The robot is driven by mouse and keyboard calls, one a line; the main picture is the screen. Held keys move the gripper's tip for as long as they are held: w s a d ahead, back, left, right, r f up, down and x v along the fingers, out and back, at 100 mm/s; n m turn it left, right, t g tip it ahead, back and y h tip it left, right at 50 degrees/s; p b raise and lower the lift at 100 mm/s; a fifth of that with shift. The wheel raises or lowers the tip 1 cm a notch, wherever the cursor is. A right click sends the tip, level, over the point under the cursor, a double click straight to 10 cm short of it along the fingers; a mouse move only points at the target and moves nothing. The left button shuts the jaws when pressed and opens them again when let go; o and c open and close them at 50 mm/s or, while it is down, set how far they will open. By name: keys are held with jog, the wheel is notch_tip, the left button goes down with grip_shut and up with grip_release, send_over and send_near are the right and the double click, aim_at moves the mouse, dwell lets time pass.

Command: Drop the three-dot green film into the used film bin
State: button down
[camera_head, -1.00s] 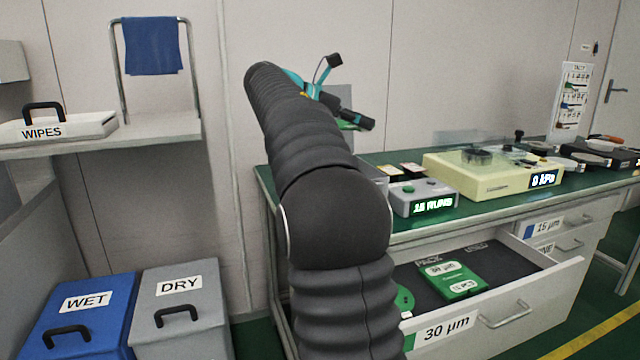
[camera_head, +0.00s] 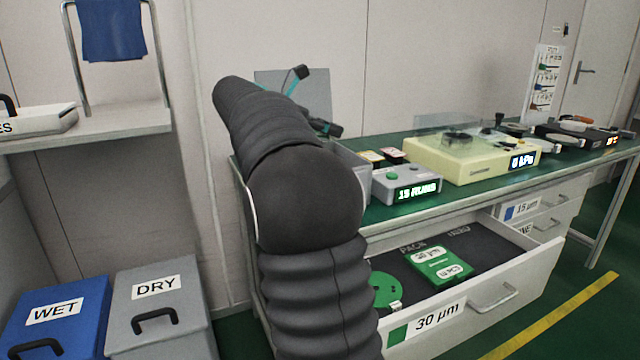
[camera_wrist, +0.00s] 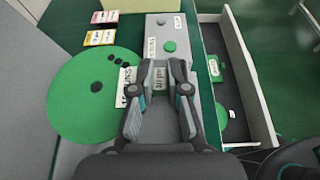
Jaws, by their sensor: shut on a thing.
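A round green film (camera_wrist: 85,105) fills the left of the wrist view, with a group of small black dots near its upper right edge and a dark spot near its middle. My gripper (camera_wrist: 165,72) is shut at the film's right side, where a white label shows between the fingertips. In the head view my arm hides the film and most of the gripper (camera_head: 326,127). A grey box (camera_head: 352,170) stands at the bench's left end, partly behind my arm, with a grey panel (camera_head: 300,92) upright behind it. I cannot read any bin label on it.
A grey counter box (camera_head: 405,186) reading 15 RUNS and a cream machine (camera_head: 470,157) stand on the bench. The open 30 µm drawer (camera_head: 440,322) holds another green disc (camera_head: 384,290) and a green pack (camera_head: 441,265). Blue WET (camera_head: 58,315) and grey DRY (camera_head: 158,310) bins stand at left.

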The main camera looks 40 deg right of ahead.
jog(key=c, duration=1.1)
grip_release()
jog(key=shift+a, duration=0.1)
jog(key=v, duration=1.1)
jog(key=shift+w+a+r, duration=0.15)
jog(key=shift+a+r, duration=0.05)
jog(key=shift+a, duration=0.15)
jog(key=s+a+f+m+t+y, duration=0.3)
jog(key=s+a+f+m+y, duration=0.1)
jog(key=s+a+f, duration=0.4)
jog(key=s+a+f+m+t+y, duration=0.3)
jog(key=s+a+f+m, duration=0.3)
jog(key=s+f, duration=0.4)
jog(key=s+a+f+m+t+y, duration=0.2)
jog(key=s+a+f+m+y, duration=0.3)
jog(key=s+a+f, duration=0.4)
jog(key=shift+a+f+t+y, duration=0.3)
jog(key=shift+t+y, duration=0.1)
jog(key=shift+y, duration=0.2)
